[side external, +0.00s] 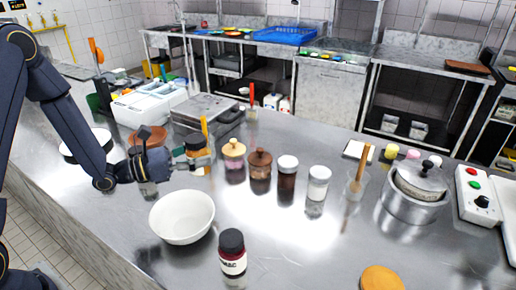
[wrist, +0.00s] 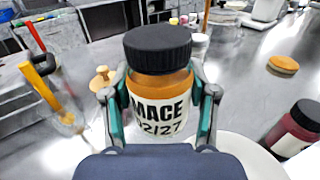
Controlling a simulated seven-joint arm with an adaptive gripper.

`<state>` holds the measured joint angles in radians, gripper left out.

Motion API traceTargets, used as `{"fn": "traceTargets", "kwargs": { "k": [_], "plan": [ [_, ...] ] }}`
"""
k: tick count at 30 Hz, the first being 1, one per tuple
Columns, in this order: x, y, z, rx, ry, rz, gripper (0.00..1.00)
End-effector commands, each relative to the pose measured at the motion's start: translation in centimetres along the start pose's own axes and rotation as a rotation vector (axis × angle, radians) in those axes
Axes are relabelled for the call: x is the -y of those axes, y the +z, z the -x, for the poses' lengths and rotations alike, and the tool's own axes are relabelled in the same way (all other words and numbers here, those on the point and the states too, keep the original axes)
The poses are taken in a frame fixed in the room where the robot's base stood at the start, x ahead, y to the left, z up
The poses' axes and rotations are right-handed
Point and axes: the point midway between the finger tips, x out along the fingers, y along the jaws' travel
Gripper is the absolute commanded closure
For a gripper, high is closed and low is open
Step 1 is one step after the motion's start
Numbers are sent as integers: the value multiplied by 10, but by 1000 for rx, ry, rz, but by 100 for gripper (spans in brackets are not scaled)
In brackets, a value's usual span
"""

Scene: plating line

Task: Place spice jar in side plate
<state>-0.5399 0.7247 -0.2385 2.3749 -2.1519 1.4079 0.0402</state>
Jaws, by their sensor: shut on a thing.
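The spice jar, with a black cap, orange contents and a white label reading MACE, is upright between my gripper's fingers in the wrist view (wrist: 158,85). It also shows in the side external view (side external: 196,144), above the steel counter. My gripper (side external: 196,158) is shut on its sides, left of the wooden-lidded jars and behind the white bowl. A round white dish (side external: 70,154) lies partly behind my arm at the left; I cannot tell for sure whether it is the side plate.
A white bowl (side external: 182,222) stands just in front of my gripper. A dark red jar (side external: 232,256) is nearer the camera. Several jars, such as the brown one (side external: 260,164), line the counter to the right. A lidded pot (side external: 415,200) stands farther right.

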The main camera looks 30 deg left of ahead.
Motion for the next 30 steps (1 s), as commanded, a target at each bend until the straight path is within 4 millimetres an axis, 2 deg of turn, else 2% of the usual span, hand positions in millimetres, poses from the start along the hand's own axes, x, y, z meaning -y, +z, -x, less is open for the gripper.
{"fn": "traceTargets", "kwargs": {
  "k": [3,7,11,14,17,20,24,26,30],
  "plan": [
    [12,12,21,1,3,-1,94],
    [21,18,35,2,2,-1,94],
    [13,17,40,1,39,-1,94],
    [-16,15,44,2,120,-2,94],
    [-62,13,54,3,242,-4,94],
    [-115,14,77,3,390,-5,94],
    [-185,20,123,4,598,-5,94],
    [-212,23,148,3,685,-6,94],
    [-266,34,211,4,879,-6,94]
  ]
}}
